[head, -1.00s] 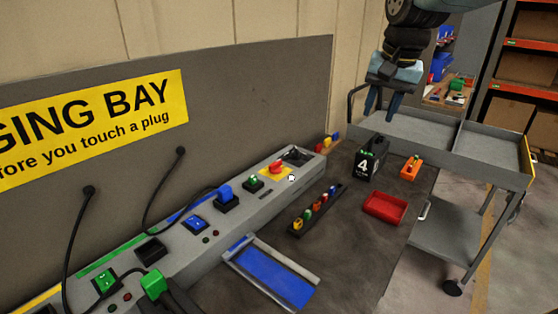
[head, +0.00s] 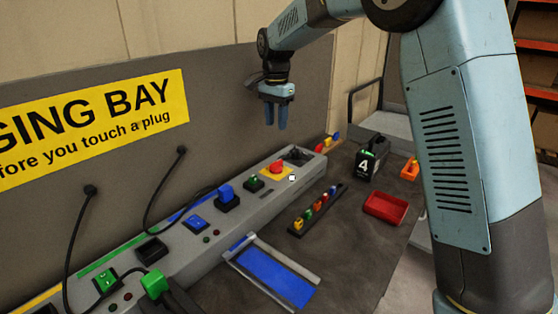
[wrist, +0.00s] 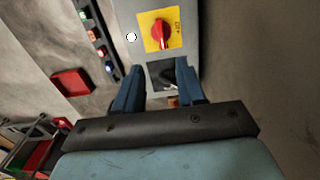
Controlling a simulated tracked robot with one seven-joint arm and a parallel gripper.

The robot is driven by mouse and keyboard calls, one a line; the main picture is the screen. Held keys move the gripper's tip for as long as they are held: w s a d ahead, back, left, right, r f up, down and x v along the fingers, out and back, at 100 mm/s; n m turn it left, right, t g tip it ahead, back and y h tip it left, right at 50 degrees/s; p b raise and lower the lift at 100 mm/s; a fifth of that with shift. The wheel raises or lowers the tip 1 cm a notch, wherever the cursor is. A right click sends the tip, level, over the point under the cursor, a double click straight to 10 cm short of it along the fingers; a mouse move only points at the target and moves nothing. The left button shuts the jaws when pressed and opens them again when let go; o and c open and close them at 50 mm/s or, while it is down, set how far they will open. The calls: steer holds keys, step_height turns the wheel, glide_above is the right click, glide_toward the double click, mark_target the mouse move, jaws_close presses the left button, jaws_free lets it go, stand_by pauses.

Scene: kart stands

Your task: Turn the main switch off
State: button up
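The main switch is a red rotary knob (head: 278,167) on a yellow plate (head: 269,175), near the far right end of the grey charging console (head: 232,222). In the wrist view the red knob (wrist: 161,32) shows ahead of the fingers, its grip running roughly up and down the picture. My gripper (head: 276,125) hangs above the console end, fingers pointing down, apart from the knob. In the wrist view my gripper (wrist: 160,85) has its two blue fingers spread with nothing between them but a dark recess (wrist: 163,76) in the console below.
A green-lit switch (head: 254,182) and a blue plug (head: 226,192) sit along the console. A black box marked 4 (head: 370,158), a red tray (head: 384,207), a rack of coloured pieces (head: 317,209) and a blue-floored tray (head: 272,277) are on the bench. A backboard stands close behind.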

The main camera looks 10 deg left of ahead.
mark_target(276, 162)
step_height(276, 162, down, 14)
steer(key=shift+a+r, duration=0.1)
stand_by(0.5)
steer(key=shift+c, duration=0.4)
